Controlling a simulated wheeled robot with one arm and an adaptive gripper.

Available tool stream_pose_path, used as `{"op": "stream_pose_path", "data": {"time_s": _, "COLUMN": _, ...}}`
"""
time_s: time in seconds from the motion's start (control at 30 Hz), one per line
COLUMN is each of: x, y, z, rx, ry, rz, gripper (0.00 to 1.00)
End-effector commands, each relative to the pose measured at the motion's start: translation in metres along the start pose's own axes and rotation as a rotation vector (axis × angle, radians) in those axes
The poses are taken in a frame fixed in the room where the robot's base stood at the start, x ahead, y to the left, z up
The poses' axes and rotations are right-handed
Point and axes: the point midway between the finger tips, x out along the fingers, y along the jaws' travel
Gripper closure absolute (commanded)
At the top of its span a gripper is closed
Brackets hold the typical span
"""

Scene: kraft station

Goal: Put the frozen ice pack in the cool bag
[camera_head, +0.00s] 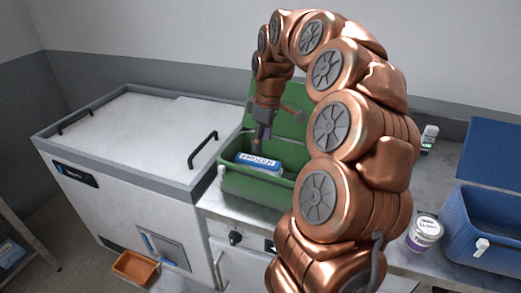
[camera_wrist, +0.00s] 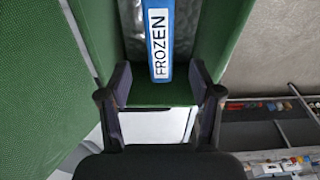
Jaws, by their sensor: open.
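The ice pack (camera_head: 258,161) is a blue block with a white FROZEN label. It lies inside the open green cool bag (camera_head: 250,189), its top near the rim level in the head view. In the wrist view the pack (camera_wrist: 159,35) sits between the green walls (camera_wrist: 225,30) over a silvery lining. My gripper (camera_head: 262,139) points down over the bag, close above the pack. In the wrist view my gripper (camera_wrist: 159,82) has its fingers spread apart, with nothing held between them. The pack's far end is cut off there.
A white chest freezer (camera_head: 135,140) with a closed lid stands left of the green bag. A blue cooler (camera_head: 490,235) with its lid raised is at the right. A white tub (camera_head: 424,233) stands on the counter beside it. An orange tray (camera_head: 134,267) is low in front.

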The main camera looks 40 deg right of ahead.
Motion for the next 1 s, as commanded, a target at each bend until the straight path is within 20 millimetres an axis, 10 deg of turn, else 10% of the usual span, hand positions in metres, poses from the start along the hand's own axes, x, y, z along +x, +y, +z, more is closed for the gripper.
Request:
{"op": "stream_pose_path", "data": {"time_s": 0.37, "x": -0.005, "y": -0.014, "z": -0.005, "rx": -0.001, "ry": -0.003, "rz": -0.005, "gripper": 0.36}}
{"op": "stream_pose_path", "data": {"time_s": 0.7, "x": -0.006, "y": -0.13, "z": -0.018, "rx": 0.046, "ry": -0.05, "rz": -0.039, "gripper": 0.36}}
{"op": "stream_pose_path", "data": {"time_s": 1.0, "x": 0.008, "y": -0.228, "z": 0.013, "rx": 0.164, "ry": -0.128, "rz": -0.049, "gripper": 0.36}}
